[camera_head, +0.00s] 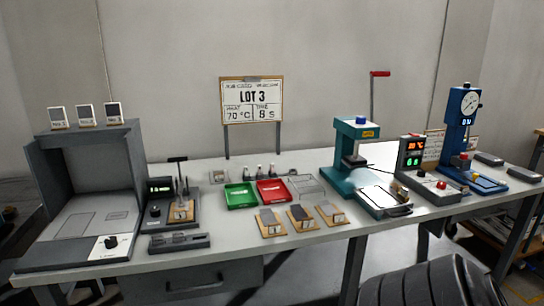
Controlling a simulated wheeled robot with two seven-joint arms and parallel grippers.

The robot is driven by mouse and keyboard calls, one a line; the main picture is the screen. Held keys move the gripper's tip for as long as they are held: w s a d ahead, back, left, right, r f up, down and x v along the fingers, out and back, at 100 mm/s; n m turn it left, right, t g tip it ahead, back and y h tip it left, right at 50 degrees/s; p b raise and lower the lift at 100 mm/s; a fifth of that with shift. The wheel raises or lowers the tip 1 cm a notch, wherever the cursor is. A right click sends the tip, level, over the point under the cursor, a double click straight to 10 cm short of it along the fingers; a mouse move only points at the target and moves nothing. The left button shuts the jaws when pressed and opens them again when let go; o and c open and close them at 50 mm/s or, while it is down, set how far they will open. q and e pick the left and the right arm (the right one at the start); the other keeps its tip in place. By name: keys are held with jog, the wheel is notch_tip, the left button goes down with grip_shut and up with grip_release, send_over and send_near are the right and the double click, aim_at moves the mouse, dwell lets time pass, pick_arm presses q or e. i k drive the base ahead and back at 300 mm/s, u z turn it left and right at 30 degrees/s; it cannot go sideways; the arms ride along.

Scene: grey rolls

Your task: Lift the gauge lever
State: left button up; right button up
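The blue gauge stand (459,135) stands near the right end of the workbench, upright, with a round white dial (470,103) at its top. A small digital readout sits under the dial. A red part (462,157) shows low on the stand, above a blue base with a yellow patch (484,183). The gauge's lever is too small to make out clearly, so I cannot tell its position. Neither of my grippers is in view.
A teal press (355,155) with a raised red-handled lever (380,74) stands left of the gauge. A control box (411,151) with red and green displays lies between them. Green (240,196) and red (272,191) trays sit mid-bench. Dark ribbed shapes fill the bottom right.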

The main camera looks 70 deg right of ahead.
aim_at(177, 159)
jog(key=z, duration=2.05)
